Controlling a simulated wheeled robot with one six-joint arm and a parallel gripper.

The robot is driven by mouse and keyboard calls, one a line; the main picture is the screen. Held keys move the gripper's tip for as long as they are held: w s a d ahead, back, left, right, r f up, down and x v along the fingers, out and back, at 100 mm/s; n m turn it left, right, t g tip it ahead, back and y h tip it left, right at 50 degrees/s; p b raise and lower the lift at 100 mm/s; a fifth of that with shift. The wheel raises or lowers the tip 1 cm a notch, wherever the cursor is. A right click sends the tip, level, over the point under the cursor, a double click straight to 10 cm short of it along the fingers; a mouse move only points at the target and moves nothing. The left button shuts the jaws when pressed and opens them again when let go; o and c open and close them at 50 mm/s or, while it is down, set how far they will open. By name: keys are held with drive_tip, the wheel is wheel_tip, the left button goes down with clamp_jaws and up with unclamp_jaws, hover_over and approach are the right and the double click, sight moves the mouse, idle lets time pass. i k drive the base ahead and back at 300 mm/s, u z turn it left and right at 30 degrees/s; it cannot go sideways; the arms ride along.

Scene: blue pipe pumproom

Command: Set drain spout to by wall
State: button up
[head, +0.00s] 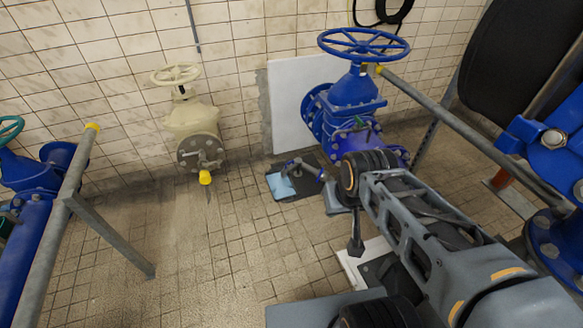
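A small grey curved pipe that looks like the drain spout (298,165) shows low beside the large blue valve (350,92), left of my arm's end. Its outer end is over a light blue cloth or pad (281,186) on the floor. Its inner end runs toward the valve's lower body, where my arm covers part of the view. My arm reaches in from the lower right, and its wrist is in front of the valve base. My gripper's fingertips cannot be clearly made out there, nor whether they touch the spout.
A cream valve (190,118) with a yellow-capped outlet stands at the tiled wall. A white panel (292,105) leans behind the blue valve. Grey rails stand at left (62,215) and right (455,125). The tiled floor (190,265) at centre left is clear.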

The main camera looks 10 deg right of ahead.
sight(296, 163)
drive_tip(key=u, duration=0.25)
drive_tip(key=i, duration=2.55)
drive_tip(key=z, duration=0.2)
